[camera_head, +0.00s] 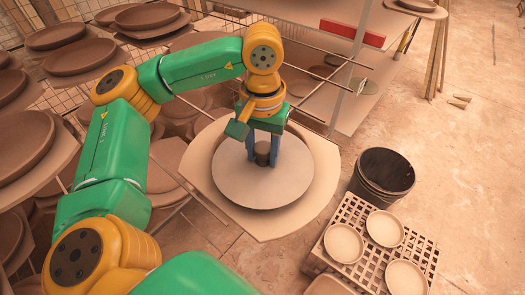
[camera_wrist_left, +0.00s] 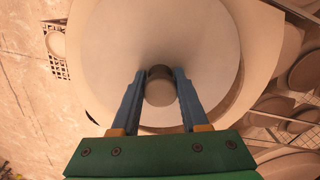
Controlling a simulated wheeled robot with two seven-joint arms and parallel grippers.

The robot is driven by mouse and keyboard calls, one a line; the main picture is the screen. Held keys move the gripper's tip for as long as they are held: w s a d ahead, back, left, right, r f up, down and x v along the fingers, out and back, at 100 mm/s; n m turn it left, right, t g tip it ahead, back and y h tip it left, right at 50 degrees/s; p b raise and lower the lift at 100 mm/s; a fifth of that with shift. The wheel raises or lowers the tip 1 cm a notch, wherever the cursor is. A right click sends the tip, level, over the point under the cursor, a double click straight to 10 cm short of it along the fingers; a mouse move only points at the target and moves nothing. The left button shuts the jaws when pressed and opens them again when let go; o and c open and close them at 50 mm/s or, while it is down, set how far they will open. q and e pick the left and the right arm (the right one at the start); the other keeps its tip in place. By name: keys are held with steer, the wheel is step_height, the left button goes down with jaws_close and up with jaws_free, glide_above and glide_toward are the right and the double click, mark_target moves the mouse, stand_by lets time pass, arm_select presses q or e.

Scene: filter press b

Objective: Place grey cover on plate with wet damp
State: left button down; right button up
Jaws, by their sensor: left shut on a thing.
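The grey cover (camera_head: 250,190) is a round, shallow disc with a short dark knob (camera_head: 262,153) at its middle. My left gripper (camera_head: 263,158) is shut on the knob from above, with one blue finger on each side. In the left wrist view the fingers hold the knob (camera_wrist_left: 160,88) and the cover (camera_wrist_left: 160,35) spreads out beyond it. A round clay plate (camera_head: 317,178) on a pale board (camera_head: 325,205) shows around the cover's rim. The cover is over the plate; I cannot tell whether it rests on it. My right gripper is not in view.
Racks with several clay plates (camera_head: 75,57) stand at the left and back. A black bucket (camera_head: 385,172) stands to the right. A crate (camera_head: 348,212) bears several small pale dishes (camera_head: 385,228) at the lower right. Metal rods (camera_head: 315,45) stick out near my wrist. The floor at far right is mostly clear.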

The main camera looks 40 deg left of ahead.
mark_target(263, 148)
arm_select(q)
steer(key=c, duration=0.8)
jaws_free()
steer(key=shift+f, duration=0.1)
steer(key=shift+c, duration=0.2)
steer(key=o, duration=0.4)
steer(key=shift+r, duration=0.25)
step_height(263, 148, up, 6)
steer(key=shift+w+f+p, duration=0.1)
steer(key=shift+p, duration=0.45)
step_height(263, 148, up, 6)
steer(key=p, duration=0.3)
